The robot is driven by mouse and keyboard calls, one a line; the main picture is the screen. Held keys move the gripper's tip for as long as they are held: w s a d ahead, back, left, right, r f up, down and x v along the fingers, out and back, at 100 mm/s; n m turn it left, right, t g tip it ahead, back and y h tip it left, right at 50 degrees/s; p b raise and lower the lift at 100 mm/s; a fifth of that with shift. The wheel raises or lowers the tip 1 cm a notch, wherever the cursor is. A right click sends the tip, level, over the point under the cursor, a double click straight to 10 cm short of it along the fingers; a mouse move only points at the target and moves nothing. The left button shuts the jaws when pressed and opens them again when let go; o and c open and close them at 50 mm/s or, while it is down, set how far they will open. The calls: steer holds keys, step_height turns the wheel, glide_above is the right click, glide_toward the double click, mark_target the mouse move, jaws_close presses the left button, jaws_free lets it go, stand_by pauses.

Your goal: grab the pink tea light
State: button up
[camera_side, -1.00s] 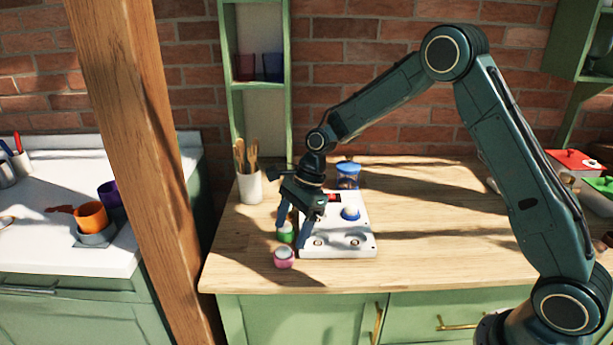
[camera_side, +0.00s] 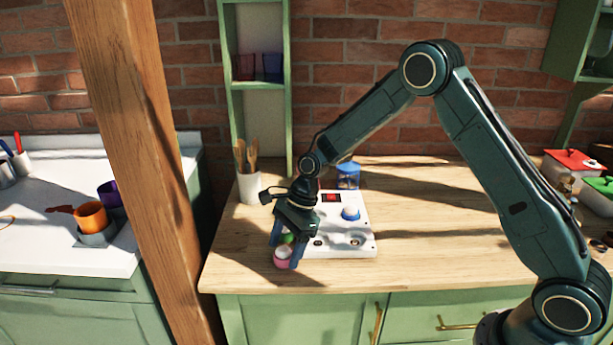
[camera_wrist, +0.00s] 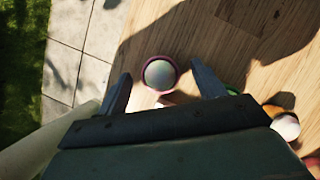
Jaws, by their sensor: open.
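The pink tea light (camera_side: 282,258) sits on the wooden counter near its front left edge. It has a pale top and a pink rim, and in the wrist view the tea light (camera_wrist: 160,73) appears between and just beyond my fingertips. My gripper (camera_side: 284,255) is open above and around it, one finger on each side in the side view. In the wrist view my gripper (camera_wrist: 160,84) shows both fingers spread and nothing held. Whether a finger touches the tea light I cannot tell.
A green tea light (camera_side: 288,239) stands close behind the pink one, partly hidden by my gripper. A white panel (camera_side: 345,238) with a blue knob (camera_side: 350,213) lies to the right. A cup of wooden utensils (camera_side: 249,187) stands behind.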

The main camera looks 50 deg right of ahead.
steer(key=c, duration=1.1)
steer(key=shift+r, duration=0.2)
step_height(320, 180, up, 20)
steer(key=shift+f, duration=0.15)
stand_by(0.5)
